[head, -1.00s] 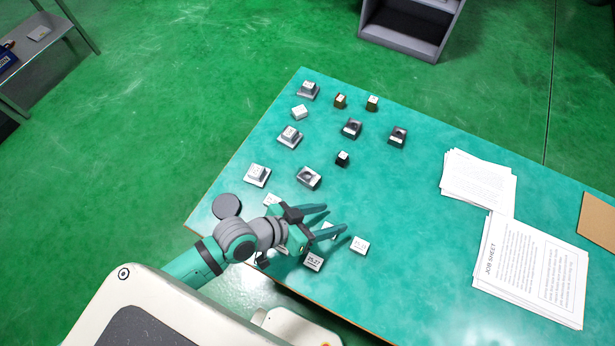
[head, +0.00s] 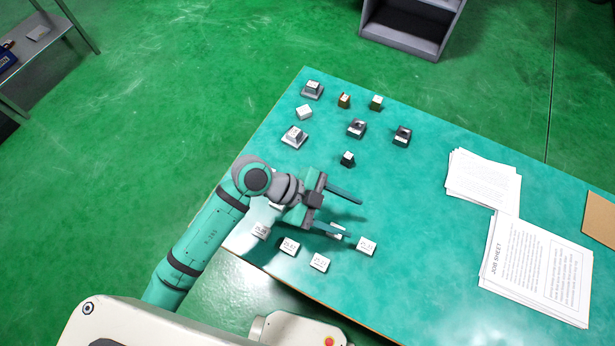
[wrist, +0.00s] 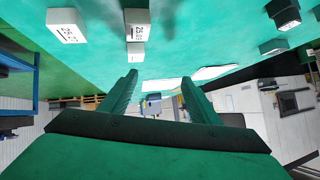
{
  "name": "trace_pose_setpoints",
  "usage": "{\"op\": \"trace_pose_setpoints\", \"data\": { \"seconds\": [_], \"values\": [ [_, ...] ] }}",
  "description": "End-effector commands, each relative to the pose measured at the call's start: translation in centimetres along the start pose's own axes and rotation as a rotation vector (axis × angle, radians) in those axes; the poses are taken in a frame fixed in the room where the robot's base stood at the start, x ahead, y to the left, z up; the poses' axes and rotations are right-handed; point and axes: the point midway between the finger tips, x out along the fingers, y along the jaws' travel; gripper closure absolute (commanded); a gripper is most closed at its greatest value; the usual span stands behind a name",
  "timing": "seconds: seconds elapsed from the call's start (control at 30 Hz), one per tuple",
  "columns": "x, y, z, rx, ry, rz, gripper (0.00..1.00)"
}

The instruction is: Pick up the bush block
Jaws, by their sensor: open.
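My gripper (head: 355,218) is open and empty over the near left part of the green table. Its two fingers also show in the wrist view (wrist: 160,79), spread apart with nothing between them. Dark blocks with rounded hollows in their tops (head: 357,128) (head: 402,136) sit beyond the gripper, apart from it. A small dark block with a pale top (head: 347,159) lies nearer. I cannot tell which block is the bush block. My arm covers part of the left side of the table.
Several white labelled blocks (head: 319,262) lie near the front edge, one (head: 336,231) partly behind the lower finger. Blocks on plates (head: 295,136) and brass-coloured blocks (head: 344,100) stand at the back. Papers (head: 535,268) lie on the right. The table's middle is clear.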

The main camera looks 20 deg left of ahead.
Motion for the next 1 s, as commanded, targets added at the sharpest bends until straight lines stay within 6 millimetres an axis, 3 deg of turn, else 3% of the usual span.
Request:
{"op": "trace_pose_setpoints", "data": {
  "seconds": [0.33, 0.57, 0.73, 0.9, 1.0],
  "values": [
    [-1.6, 0.4, 3.0, 0.033, -0.172, 0.166, 0.44],
    [-4.1, -1.0, 5.5, 0.035, -0.374, 0.271, 0.44],
    [-7.7, -4.6, 6.9, 0.06, -0.614, 0.34, 0.44],
    [-10.4, -8.9, 6.5, 0.092, -0.807, 0.352, 0.44],
    [-11.2, -10.4, 6.0, 0.106, -0.867, 0.348, 0.44]
  ]
}}
